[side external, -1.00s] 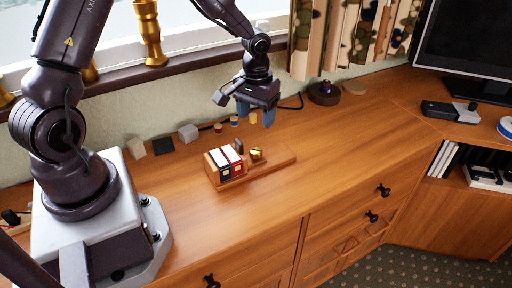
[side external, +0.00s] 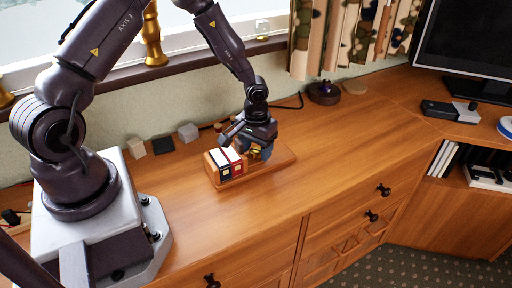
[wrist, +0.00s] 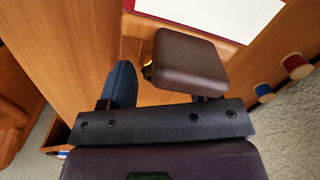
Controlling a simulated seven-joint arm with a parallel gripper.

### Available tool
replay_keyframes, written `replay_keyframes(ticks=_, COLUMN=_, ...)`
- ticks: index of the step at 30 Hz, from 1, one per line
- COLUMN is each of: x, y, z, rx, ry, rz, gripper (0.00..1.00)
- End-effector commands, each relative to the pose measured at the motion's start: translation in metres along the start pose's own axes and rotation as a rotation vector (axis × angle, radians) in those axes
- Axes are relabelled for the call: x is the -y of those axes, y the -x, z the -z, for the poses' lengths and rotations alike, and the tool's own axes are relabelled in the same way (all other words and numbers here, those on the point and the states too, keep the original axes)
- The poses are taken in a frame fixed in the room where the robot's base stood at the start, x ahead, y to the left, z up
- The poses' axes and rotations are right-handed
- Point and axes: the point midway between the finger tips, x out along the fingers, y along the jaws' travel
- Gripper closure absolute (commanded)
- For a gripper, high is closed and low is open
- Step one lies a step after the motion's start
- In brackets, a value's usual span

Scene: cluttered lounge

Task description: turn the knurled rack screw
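The small wooden rack (side external: 284,161) stands on the cabinet top and holds a few upright books (side external: 226,161) with white tops, red and dark covers. The brass-coloured knurled screw (side external: 257,153) is at the rack's right part, mostly covered by my gripper. My gripper (side external: 260,152) points down with its blue fingers low at the screw. In the wrist view one blue finger (wrist: 121,85) shows left of a brown plate (wrist: 187,62); the other is mostly hidden behind that plate. Only a sliver of brass shows between finger and plate. I cannot tell whether the fingers touch the screw.
Small grey and dark blocks (side external: 188,132) stand behind the rack by the wall. Red and blue spools (wrist: 296,66) show right in the wrist view. A dark round object (side external: 323,93) stands farther right. The cabinet top right of the rack is clear.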

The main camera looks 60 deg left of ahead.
Motion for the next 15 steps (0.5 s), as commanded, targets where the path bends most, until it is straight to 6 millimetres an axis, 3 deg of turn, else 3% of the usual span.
replay_keyframes(ticks=1, x=0.0, y=0.0002, z=0.0001, rx=0.0, ry=0.0, rz=0.0, gripper=0.56)
replay_keyframes(ticks=5, x=0.0001, y=0.0003, z=0.0001, rx=0.0, ry=0.0, rz=0.0, gripper=0.86)
replay_keyframes(ticks=15, x=-0.0001, y=0.0006, z=0.0001, rx=0.0, ry=-0.036, rz=0.0, gripper=0.88)
